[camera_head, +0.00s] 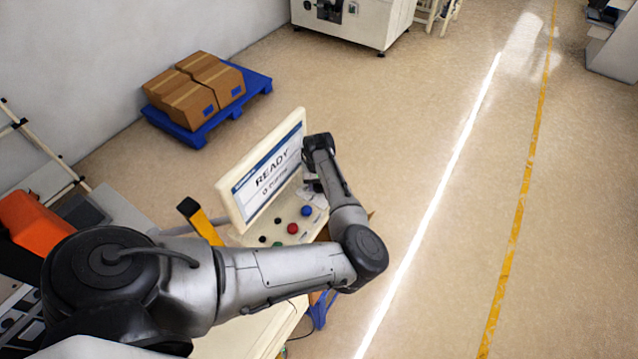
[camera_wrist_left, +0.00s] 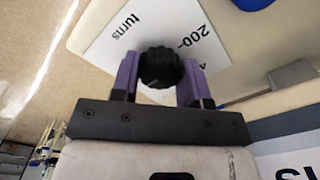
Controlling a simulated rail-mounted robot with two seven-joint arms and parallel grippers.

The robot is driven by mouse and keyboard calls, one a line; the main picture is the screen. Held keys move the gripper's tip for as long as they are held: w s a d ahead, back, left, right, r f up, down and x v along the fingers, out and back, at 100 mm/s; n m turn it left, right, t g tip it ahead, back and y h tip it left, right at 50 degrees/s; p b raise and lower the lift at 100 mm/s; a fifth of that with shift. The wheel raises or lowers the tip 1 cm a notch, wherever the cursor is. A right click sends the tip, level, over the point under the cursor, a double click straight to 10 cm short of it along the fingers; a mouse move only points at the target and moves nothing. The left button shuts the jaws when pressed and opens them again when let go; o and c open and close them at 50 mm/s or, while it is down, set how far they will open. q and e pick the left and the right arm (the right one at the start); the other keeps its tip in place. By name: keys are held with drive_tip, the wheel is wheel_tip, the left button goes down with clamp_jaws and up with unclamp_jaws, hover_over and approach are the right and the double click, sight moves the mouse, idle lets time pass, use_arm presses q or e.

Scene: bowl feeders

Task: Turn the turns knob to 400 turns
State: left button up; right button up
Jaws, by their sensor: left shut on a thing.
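The turns knob (camera_wrist_left: 160,68) is black and ridged. It sits on a white label plate (camera_wrist_left: 130,28) with "turns" and "200-" readable; another number is mostly hidden by a finger. My left gripper (camera_wrist_left: 157,80) has its purple fingers on either side of the knob and is shut on it. In the head view, my left gripper (camera_head: 314,186) is at the right end of the control panel, and my wrist hides the knob there. The knob's pointer mark cannot be made out. The right gripper is not in view.
The screen (camera_head: 268,175) behind the panel reads "READY" with a smaller line below. Red (camera_head: 292,228), blue (camera_head: 306,211), green (camera_head: 277,245) and black (camera_head: 262,238) controls sit left of my gripper. Boxes on a blue pallet (camera_head: 200,137) stand behind. The floor at right is clear.

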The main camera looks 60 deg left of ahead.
use_arm(q)
drive_tip(key=c, duration=0.3)
